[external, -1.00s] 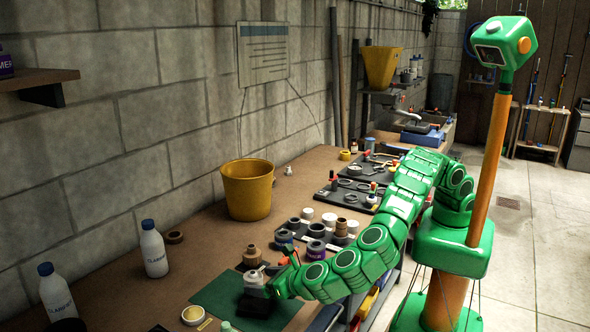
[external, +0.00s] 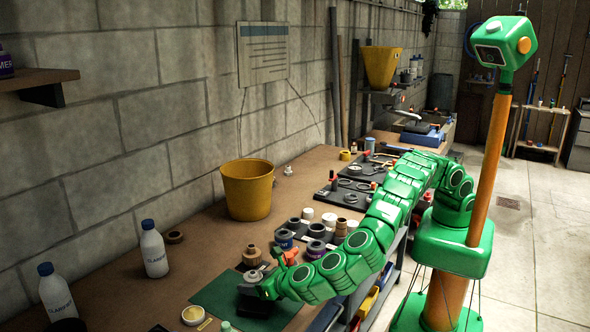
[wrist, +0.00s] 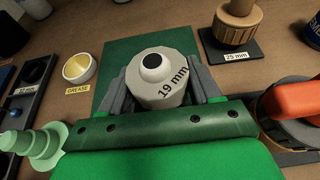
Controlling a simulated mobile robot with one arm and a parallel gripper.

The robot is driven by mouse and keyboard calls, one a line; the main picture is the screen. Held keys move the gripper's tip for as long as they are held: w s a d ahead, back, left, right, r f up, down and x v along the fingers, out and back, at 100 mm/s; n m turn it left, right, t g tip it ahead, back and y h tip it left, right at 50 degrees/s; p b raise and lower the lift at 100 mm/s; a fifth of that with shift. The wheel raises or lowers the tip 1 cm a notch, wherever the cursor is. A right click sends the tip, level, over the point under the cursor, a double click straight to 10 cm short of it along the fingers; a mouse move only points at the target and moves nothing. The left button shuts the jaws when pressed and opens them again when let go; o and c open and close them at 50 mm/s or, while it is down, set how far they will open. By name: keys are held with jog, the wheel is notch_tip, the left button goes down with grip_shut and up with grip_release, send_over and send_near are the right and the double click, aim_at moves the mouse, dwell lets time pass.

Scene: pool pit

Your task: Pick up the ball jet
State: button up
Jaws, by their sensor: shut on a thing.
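The ball jet (wrist: 168,92) is a pale grey faceted fitting marked "19 mm", with a round black opening facing the wrist camera. My gripper (wrist: 162,88) is shut on it, one grey finger on each side. In the external view the jet (external: 253,277) shows as a small pale shape at the end of my gripper (external: 258,288), over the green mat (external: 205,297) and close to a dark block on it. Its underside is hidden, so I cannot tell if it touches anything below.
A brown fitting (wrist: 236,20) on a "25 mm" plate stands at the back right. A grease dish (wrist: 79,68) lies to the left, and a pale green stepped fitting (wrist: 35,145) is at lower left. An orange-handled thing (wrist: 295,98) is close on the right. A yellow bucket (external: 248,190) stands farther back.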

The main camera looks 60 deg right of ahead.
jog(key=shift+c, duration=0.3)
notch_tip(320, 180, up, 3)
jog(key=shift+r, duration=0.2)
jog(key=shift+s+d+r, duration=0.4)
jog(key=shift+d+r, duration=0.15)
jog(key=shift+r, duration=0.2)
jog(key=shift+s+d+r, duration=3.25)
jog(key=shift+d+r, duration=0.8)
jog(key=shift+d, duration=1.25)
send_over(258, 274)
jog(key=s, duration=0.5)
jog(key=shift+f, duration=1.95)
jog(key=shift+w+a+f, duration=0.4)
jog(key=shift+a+f, duration=0.25)
jog(key=shift+f, duration=0.2)
jog(key=shift+w+a+f, duration=0.45)
jog(key=shift+a+f, duration=0.15)
jog(key=shift+f, duration=0.2)
jog(key=shift+w+a+f, duration=0.4)
jog(key=shift+a+f, duration=0.25)
jog(key=shift+f, duration=0.2)
jog(key=shift+f, duration=0.1)
